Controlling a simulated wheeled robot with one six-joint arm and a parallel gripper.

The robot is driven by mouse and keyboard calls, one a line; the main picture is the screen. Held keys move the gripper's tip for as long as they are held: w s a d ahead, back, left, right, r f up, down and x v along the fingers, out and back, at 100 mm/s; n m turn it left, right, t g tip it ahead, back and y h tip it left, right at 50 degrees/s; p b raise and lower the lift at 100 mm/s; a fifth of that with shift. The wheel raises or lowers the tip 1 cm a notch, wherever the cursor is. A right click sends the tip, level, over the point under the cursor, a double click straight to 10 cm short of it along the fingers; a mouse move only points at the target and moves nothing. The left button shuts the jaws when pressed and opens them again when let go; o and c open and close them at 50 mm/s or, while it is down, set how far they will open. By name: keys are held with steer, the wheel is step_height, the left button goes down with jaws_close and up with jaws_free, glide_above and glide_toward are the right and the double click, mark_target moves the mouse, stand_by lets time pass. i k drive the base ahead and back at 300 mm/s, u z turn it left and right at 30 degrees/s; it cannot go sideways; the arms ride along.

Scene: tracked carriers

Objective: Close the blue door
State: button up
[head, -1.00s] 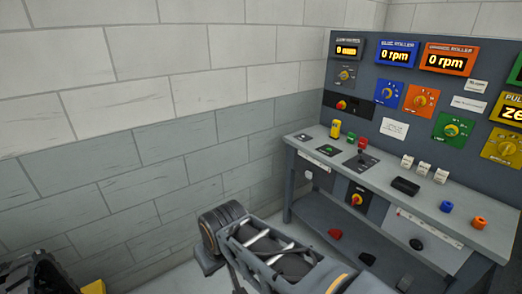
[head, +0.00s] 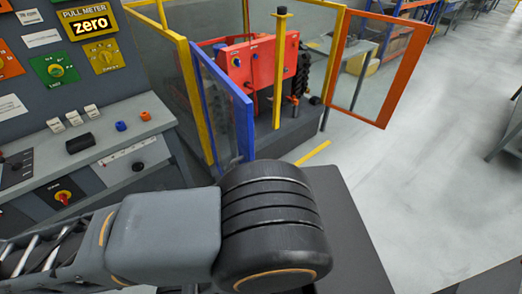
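The blue door (head: 245,128) is a blue-framed clear panel on the yellow-framed enclosure (head: 188,95), left of centre in the head view. It stands swung outward beside the left yellow post, with its free edge toward me and a gap between it and the middle yellow post. Its lower end is partly hidden behind my arm. My arm crosses the lower left and middle of the view, in front of the door. My gripper does not show, so its state and its distance from the door are hidden.
An orange-framed door (head: 388,75) stands open at the right of the enclosure. A red machine (head: 262,62) is inside. A grey control bench (head: 115,145) stands at the left. The grey floor (head: 430,170) at the right is open, with shelving at the back.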

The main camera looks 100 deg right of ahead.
mark_target(243, 106)
steer(key=z, duration=2.9)
steer(key=i, duration=0.5)
steer(key=k, duration=0.5)
steer(key=z, duration=1.95)
steer(key=k, duration=1.15)
steer(key=u, duration=1.85)
steer(key=i, duration=0.5)
steer(key=u, duration=0.05)
